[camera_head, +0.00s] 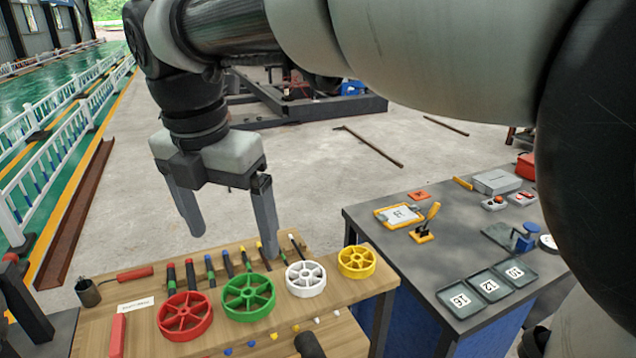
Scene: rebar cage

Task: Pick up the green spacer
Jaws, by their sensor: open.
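The green spacer (249,297) is a spoked wheel lying flat on the wooden bench (378,287). It lies between a red spacer (185,316) on its left and a white spacer (306,279) on its right. My gripper (233,238) is open and empty, fingers pointing down, behind and above the green spacer. The right fingertip shows just behind the gap between the green and white spacers. The left finger hangs further left and higher in the picture. No contact with the green spacer is visible, and the spacer is not covered.
A yellow spacer (357,262) lies at the bench's right end. A dark table (412,262) with trays (488,285) stands right.

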